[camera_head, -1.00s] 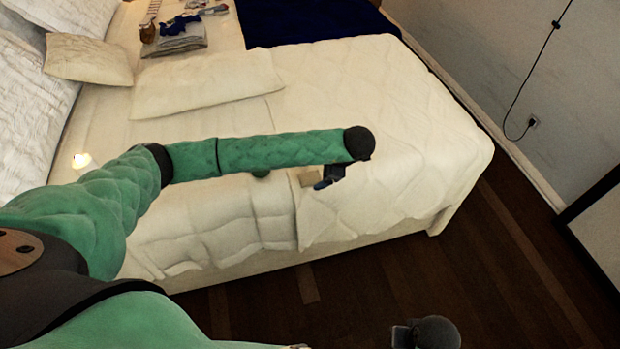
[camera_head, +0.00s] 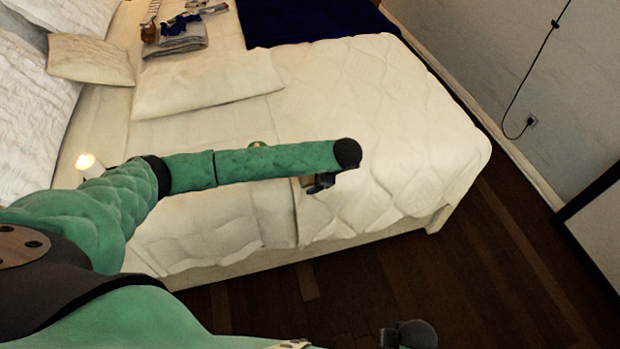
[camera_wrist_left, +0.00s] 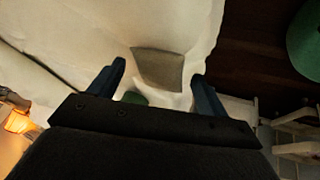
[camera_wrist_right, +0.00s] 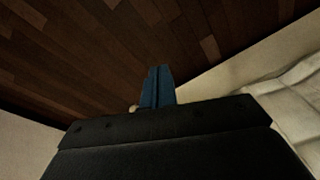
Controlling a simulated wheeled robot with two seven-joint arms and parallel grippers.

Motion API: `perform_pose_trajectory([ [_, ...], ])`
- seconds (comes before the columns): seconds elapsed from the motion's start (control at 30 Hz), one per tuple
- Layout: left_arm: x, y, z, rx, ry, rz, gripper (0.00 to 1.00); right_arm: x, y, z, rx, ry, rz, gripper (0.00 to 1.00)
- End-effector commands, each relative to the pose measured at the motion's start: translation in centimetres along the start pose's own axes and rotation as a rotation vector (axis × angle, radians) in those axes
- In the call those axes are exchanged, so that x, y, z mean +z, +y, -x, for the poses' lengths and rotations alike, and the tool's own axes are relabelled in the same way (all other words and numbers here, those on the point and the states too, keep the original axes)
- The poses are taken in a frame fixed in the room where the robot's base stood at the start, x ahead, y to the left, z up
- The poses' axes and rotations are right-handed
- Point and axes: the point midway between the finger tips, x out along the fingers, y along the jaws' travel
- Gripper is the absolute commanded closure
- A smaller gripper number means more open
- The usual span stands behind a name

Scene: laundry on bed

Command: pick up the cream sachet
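The cream sachet (camera_wrist_left: 160,62) is a small flat greyish-cream square on the bed. In the left wrist view it lies beyond and between my left fingertips, with no finger visibly touching it. My left gripper (camera_wrist_left: 158,75) is open and empty. In the head view the left gripper (camera_head: 321,183) hangs low over the bed's near side, and the sachet (camera_head: 306,181) is mostly hidden by the arm and gripper. My right gripper (camera_wrist_right: 157,84) has its fingers together, with nothing visible between them. In the head view the right gripper (camera_head: 392,336) is over the floor.
A green round object (camera_wrist_left: 134,97) lies near the sachet and shows partly behind my arm (camera_head: 257,145). Pillows (camera_head: 205,85), folded cloth (camera_head: 176,42) and a dark blue blanket (camera_head: 312,18) are farther back. The quilt at right is clear.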

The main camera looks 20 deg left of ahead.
Motion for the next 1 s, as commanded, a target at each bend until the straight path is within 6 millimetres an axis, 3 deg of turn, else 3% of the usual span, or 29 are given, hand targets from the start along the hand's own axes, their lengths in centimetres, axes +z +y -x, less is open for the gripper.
perform_pose_trajectory([
  [0.03,0.0,0.0,0.0,0.000,0.000,0.000,0.34,0.0,0.0,0.0,0.000,0.000,0.000,1.00],
  [0.2,0.0,0.0,0.0,0.000,0.000,0.000,0.63,0.0,0.0,0.0,0.000,0.000,0.000,1.00],
  [0.7,-0.3,0.2,0.6,0.002,0.000,0.001,0.64,-0.1,0.0,0.2,0.000,-0.002,0.001,1.00],
  [1.0,-1.5,0.9,3.0,0.002,-0.001,0.000,0.64,-0.6,-0.6,5.7,-0.008,0.007,-0.001,1.00],
])
